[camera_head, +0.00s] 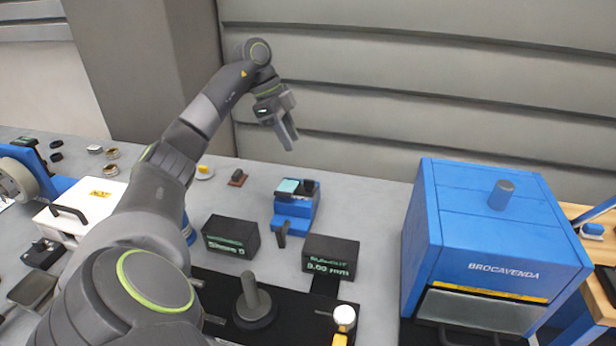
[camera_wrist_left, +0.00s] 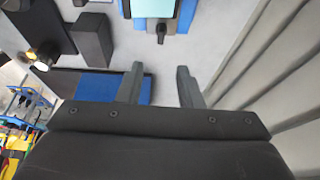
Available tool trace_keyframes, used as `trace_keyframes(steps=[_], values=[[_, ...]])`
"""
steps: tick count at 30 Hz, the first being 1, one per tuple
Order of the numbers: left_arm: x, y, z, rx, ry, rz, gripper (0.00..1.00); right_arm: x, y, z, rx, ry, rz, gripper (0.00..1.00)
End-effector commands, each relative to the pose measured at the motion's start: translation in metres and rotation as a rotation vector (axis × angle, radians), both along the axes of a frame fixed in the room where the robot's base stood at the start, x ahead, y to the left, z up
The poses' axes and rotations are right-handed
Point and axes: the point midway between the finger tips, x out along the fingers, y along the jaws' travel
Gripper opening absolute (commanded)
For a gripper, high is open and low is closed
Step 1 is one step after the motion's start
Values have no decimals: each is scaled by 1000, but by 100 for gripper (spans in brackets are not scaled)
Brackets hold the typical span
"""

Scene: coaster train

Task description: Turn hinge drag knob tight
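My left gripper (camera_head: 287,130) is raised in the air near the grey slatted wall, above and behind the table. In the left wrist view its two fingers (camera_wrist_left: 160,88) are apart with nothing between them. I cannot tell for certain which part is the hinge drag knob. A small blue device (camera_head: 296,212) with a pale teal top stands below the gripper, and a dark knob on a stem (camera_head: 282,234) sits at its front. The device also shows at the top of the left wrist view (camera_wrist_left: 181,20), with the dark knob (camera_wrist_left: 161,33) apart from the fingers. My right gripper is not seen.
Two black display boxes (camera_head: 230,236) (camera_head: 331,257) stand in front of the device. A dark upright post (camera_head: 250,296) and a white-topped brass piece (camera_head: 344,318) are nearer. A big blue BROCAVENDA machine (camera_head: 490,245) blocks the right. My left arm hides part of the table.

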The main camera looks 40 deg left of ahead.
Motion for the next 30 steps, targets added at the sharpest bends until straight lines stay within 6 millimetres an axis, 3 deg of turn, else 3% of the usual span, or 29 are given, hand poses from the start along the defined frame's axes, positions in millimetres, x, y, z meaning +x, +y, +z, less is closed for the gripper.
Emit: trace_keyframes(steps=[9, 15, 21, 30], values=[[12, -25, -64, -4, 2, -2, 33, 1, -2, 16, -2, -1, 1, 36], [19, -35, -94, -3, 1, -1, 33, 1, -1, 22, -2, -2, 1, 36], [22, -40, -109, -1, -1, -1, 33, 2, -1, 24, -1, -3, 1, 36], [22, -41, -112, 0, 0, -1, 33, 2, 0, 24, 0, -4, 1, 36]])
